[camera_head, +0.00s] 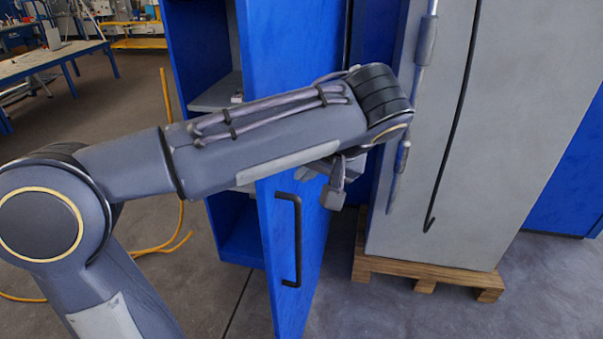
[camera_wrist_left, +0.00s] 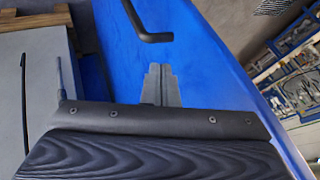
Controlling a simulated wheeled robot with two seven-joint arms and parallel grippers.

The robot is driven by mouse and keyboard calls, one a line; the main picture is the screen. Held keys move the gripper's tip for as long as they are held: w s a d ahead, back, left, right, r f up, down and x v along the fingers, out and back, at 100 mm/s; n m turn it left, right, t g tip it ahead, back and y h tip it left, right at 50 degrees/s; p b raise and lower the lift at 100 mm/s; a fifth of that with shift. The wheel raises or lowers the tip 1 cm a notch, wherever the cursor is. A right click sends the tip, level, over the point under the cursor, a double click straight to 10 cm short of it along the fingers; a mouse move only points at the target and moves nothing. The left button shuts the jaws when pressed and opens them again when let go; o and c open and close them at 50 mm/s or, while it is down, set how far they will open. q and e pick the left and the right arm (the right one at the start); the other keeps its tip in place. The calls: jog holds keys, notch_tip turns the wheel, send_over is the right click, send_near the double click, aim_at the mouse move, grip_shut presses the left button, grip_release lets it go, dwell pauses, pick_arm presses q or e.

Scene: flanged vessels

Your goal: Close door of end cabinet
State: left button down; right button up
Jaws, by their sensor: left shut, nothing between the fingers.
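The blue end cabinet (camera_head: 190,45) stands open, with a grey shelf (camera_head: 216,93) showing inside. Its blue door (camera_head: 300,50) stands out from the cabinet toward me. A black bar handle (camera_head: 297,240) is on the door's right-hand face. My left gripper (camera_head: 334,196) is on that same side of the door, above and right of the handle, partly hidden by my forearm. In the left wrist view the shut, empty fingers (camera_wrist_left: 160,84) point at the blue door panel (camera_wrist_left: 205,60), below the handle (camera_wrist_left: 150,36). I cannot tell whether they touch it. My right gripper is out of view.
A tall grey cabinet (camera_head: 500,130) stands on a wooden pallet (camera_head: 430,275) close to the right of my left gripper. A yellow hose (camera_head: 178,225) lies on the floor at left. A workbench (camera_head: 45,62) stands far left.

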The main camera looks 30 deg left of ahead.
pick_arm(q)
jog(key=x, duration=0.8)
jog(key=shift+w+a+f, duration=0.1)
jog(key=shift+a, duration=0.05)
jog(key=shift+a, duration=0.1)
